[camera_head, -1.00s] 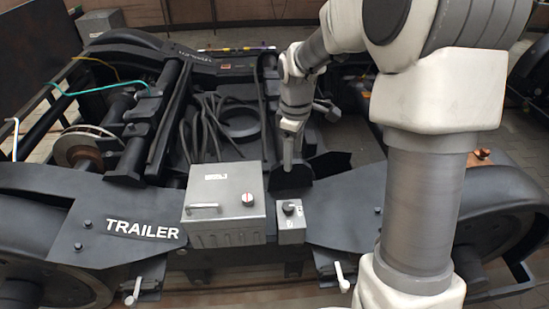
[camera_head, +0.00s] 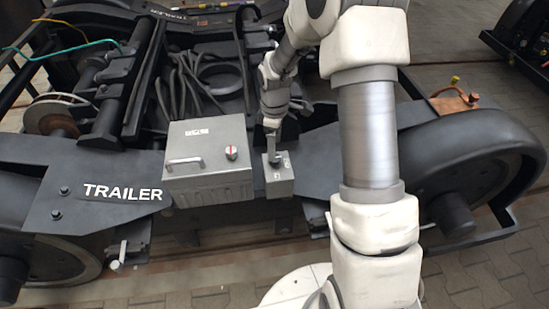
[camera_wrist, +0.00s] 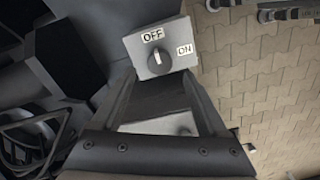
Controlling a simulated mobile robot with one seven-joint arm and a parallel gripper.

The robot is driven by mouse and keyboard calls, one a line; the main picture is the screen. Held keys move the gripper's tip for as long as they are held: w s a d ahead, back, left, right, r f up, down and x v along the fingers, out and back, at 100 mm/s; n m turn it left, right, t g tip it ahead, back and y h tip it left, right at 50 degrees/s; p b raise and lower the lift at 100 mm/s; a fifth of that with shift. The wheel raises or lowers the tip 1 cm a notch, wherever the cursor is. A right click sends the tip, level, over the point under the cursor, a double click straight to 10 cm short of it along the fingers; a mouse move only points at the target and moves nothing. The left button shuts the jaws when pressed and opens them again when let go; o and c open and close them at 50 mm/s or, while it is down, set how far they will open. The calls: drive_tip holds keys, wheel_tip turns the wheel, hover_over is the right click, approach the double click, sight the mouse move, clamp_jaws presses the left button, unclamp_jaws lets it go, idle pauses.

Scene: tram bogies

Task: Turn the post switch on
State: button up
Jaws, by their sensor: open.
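The post switch is a small grey box (camera_head: 279,180) on the dark bogie frame, right of a larger grey cabinet. In the wrist view its face (camera_wrist: 182,36) carries the labels OFF and ON and a dark round knob (camera_wrist: 159,61). The knob's white mark points up towards OFF. My gripper (camera_wrist: 160,78) is open and empty, its two dark fingers reaching towards the knob from below in that view. In the head view my gripper (camera_head: 272,145) is just above the box and partly covers the knob. I cannot tell whether the fingers touch it.
The grey cabinet (camera_head: 208,162) with a handle and a red-and-white knob stands close to the left of the switch. Cables (camera_head: 198,85) and frame bars lie behind. A large wheel (camera_head: 455,170) is to the right. Paved floor (camera_head: 470,265) is open in front.

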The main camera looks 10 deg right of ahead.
drive_tip(key=shift+f+b, duration=0.55)
drive_tip(key=shift+f, duration=1.75)
clamp_jaws()
